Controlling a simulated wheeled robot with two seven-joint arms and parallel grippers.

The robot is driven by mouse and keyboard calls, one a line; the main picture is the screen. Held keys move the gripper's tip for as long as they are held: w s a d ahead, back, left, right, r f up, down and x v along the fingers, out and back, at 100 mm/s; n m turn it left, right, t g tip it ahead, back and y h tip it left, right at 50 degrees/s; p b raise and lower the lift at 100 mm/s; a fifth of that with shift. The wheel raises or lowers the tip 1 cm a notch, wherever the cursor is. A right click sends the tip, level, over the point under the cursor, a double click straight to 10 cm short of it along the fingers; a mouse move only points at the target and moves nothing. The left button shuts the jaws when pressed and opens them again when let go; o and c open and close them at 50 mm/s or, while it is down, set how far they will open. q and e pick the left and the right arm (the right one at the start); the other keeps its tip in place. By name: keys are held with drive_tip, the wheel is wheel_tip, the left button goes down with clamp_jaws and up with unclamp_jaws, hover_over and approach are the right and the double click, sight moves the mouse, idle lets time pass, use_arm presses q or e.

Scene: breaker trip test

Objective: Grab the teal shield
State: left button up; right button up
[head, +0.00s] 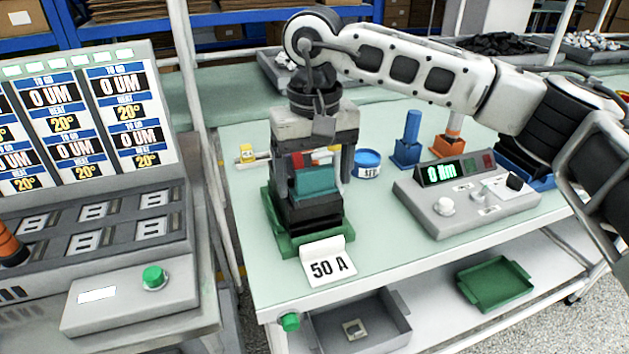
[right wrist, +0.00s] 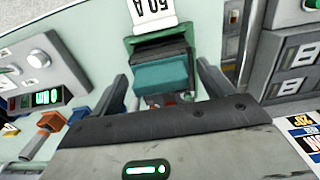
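The teal shield (head: 316,181) is a small block on the front of a black breaker (head: 314,214), which stands in a green tray (head: 284,243) behind the 50 A card (head: 328,262). It also shows in the right wrist view (right wrist: 161,74). My right gripper (head: 313,172) points down over the breaker, its fingers apart on either side of the shield. In the right wrist view, a gap shows between each finger and the shield, so the gripper (right wrist: 160,83) is open and empty. My left gripper is not in view.
A grey test box (head: 465,203) with a green display stands to the right. A blue tape roll (head: 367,164) and blue and orange posts (head: 409,140) are behind. A console (head: 90,240) is at left. Bare tabletop lies right of the card.

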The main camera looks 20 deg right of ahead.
drive_tip(key=c, duration=1)
drive_tip(key=shift+r, duration=0.1)
